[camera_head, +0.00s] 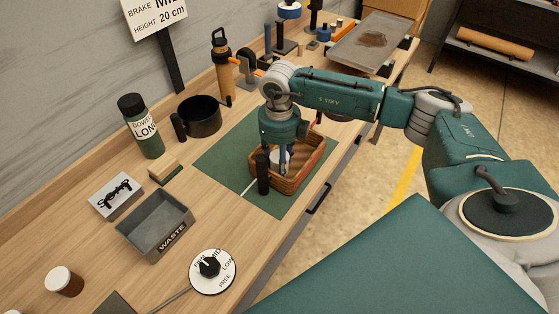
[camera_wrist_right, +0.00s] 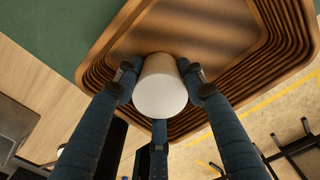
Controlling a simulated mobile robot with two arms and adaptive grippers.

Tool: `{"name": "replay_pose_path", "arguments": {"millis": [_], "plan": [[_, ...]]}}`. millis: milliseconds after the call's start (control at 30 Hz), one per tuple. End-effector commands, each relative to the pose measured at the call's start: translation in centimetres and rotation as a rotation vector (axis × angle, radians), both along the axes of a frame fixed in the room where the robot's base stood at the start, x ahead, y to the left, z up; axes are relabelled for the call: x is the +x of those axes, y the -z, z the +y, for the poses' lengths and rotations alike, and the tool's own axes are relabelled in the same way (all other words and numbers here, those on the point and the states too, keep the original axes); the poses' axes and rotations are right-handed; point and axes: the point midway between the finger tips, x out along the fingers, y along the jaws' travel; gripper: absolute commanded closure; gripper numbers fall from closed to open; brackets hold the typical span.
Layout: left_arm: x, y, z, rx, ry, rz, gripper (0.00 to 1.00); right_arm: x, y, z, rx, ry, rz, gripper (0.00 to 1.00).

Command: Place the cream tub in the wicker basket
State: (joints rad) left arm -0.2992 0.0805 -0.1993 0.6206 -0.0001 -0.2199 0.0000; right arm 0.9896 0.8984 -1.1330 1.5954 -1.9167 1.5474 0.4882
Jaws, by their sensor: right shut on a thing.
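The wicker basket (camera_head: 314,161) is a brown, ribbed, open box on the green mat at the bench's front edge. In the right wrist view its ribbed wall (camera_wrist_right: 276,62) surrounds a flat brown floor. My right gripper (camera_head: 277,160) points down into the basket in the head view. It is shut on the white cream tub (camera_wrist_right: 160,88), with fingers on its sides in the right wrist view. The tub (camera_head: 283,158) shows only partly between the fingers in the head view. It is over the basket floor; I cannot tell whether it touches it. My left gripper is not in view.
The green mat (camera_head: 222,160) lies under the basket. A black pot (camera_head: 203,117), a green bottle (camera_head: 142,128), a grey waste bin (camera_head: 157,222) and a round dial (camera_head: 212,272) stand to the left. A metal tray (camera_head: 372,45) is at the far end.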

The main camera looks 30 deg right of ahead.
Motion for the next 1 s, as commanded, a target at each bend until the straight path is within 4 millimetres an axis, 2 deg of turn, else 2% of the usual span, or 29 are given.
{"name": "replay_pose_path", "arguments": {"millis": [233, 267, 333, 700, 767, 867, 1000], "plan": [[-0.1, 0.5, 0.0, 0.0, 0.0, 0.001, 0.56, 0.0, 0.5, 0.0, 0.0, 0.0, 0.0, 0.87], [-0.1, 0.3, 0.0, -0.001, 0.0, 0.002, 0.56, 0.0, 0.3, 0.0, 0.0, 0.0, 0.0, 0.54], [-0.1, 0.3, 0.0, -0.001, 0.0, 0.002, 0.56, 0.0, 0.3, 0.0, 0.0, 0.0, 0.0, 0.41], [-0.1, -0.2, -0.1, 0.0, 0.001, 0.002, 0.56, 0.0, -0.3, 0.0, 0.0, 0.0, 0.0, 0.41], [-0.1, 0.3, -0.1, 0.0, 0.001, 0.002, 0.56, 0.1, -0.6, 0.0, 0.001, 0.001, -0.003, 0.41], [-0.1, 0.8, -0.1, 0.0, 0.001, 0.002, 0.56, 0.2, -2.2, 0.0, 0.001, 0.0, -0.005, 0.41], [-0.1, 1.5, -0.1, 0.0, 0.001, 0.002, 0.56, 0.2, -5.3, 0.0, 0.001, 0.0, -0.007, 0.41]]}}
